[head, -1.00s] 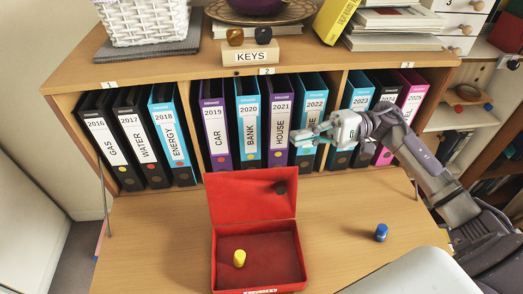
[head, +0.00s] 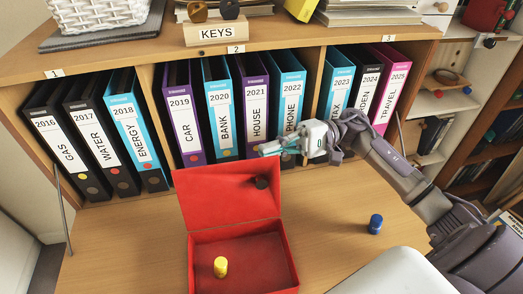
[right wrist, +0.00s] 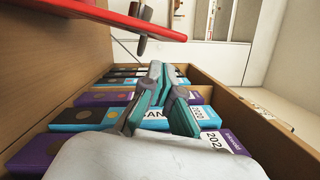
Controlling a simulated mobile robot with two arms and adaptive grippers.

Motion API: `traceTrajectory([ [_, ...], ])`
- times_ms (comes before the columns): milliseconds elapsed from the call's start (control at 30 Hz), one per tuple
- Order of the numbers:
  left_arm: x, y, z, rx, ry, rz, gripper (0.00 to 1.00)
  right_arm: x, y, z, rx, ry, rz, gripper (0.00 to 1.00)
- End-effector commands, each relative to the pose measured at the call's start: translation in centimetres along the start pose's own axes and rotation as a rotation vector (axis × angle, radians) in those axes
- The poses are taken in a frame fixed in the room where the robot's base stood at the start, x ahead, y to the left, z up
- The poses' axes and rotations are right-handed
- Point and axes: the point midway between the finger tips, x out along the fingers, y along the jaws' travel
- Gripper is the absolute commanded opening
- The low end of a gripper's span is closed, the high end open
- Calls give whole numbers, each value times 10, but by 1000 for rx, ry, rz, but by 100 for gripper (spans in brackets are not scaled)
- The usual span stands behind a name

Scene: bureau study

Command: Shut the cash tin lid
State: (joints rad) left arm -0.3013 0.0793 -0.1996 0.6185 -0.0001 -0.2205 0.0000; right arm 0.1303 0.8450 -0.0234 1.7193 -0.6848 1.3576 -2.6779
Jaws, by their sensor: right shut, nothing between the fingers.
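The red cash tin (head: 196,262) stands on the wooden desk with its lid (head: 220,202) raised, leaning back at the hinge. A dark latch (head: 262,183) shows on the lid's inner face near its upper right. A yellow cylindrical piece (head: 220,267) stands inside the tin. My right gripper (head: 262,150) is shut and empty, just above and behind the lid's upper right edge; I cannot tell if they touch. In the right wrist view the shut fingers (right wrist: 160,72) are below the red lid (right wrist: 95,14). My left gripper is not in view.
A row of labelled binders (head: 222,108) fills the shelf close behind my right gripper. A blue cylindrical piece (head: 375,224) stands on the desk to the tin's right. The desk (head: 330,205) between them is clear. A KEYS block (head: 216,33) sits on top of the shelf.

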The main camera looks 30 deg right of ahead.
Motion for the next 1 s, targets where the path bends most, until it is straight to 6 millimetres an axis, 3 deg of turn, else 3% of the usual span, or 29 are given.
traceTrajectory([
  [200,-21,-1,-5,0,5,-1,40,43,-5,2,1,-3,-1,0],
  [400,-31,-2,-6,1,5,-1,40,70,-3,1,1,-2,-2,0],
  [1000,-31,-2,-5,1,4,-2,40,84,0,2,0,-1,-1,0],
])
